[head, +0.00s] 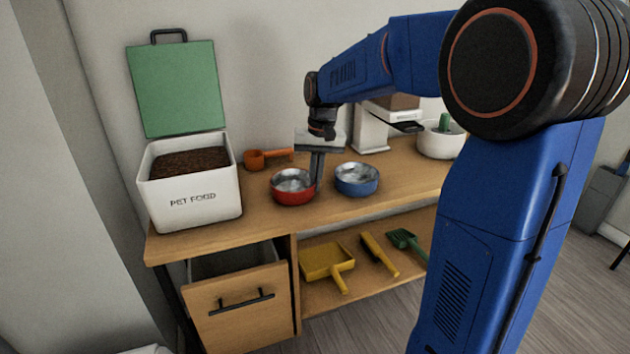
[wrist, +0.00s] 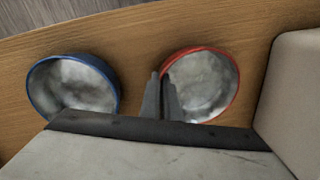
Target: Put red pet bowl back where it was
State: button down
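The red pet bowl (head: 292,190) is upright at the counter, left of the blue bowl (head: 357,180). Its inside looks shiny grey metal. My gripper (head: 317,184) points down at the right rim of the red bowl, between the two bowls. In the wrist view, the fingers of my gripper (wrist: 160,80) are close together with the rim of the red bowl (wrist: 205,88) between their tips. The blue bowl (wrist: 72,88) stands apart on the other side. I cannot tell whether the red bowl touches the counter.
A white pet food bin (head: 190,205) with its green lid (head: 178,88) raised stands left. An orange scoop (head: 265,157) lies behind the red bowl. A drawer (head: 240,310) below is pulled open. A yellow dustpan (head: 328,263) lies on the lower shelf (head: 370,285).

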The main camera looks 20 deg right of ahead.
jog(key=c, duration=2)
grip_release()
jog(key=shift+f, duration=0.1)
jog(key=r, duration=0.8)
jog(key=d+r, duration=0.1)
jog(key=r, duration=0.3)
jog(key=shift+s+r, duration=0.1)
jog(key=shift+s, duration=0.15)
jog(key=shift+s+d+f+n+t+h, duration=0.15)
jog(key=shift+s+f+n+t, duration=0.55)
jog(key=shift+s+f, duration=3.1)
jog(key=shift+s+a+f+n+t+h, duration=0.15)
jog(key=shift+s+f+n+t, duration=0.55)
jog(key=shift+s, duration=5.8)
jog(key=shift+s+d+f+n+t+h, duration=0.3)
jog(key=shift+s+f+t, duration=0.5)
jog(key=shift+s+f, duration=3.15)
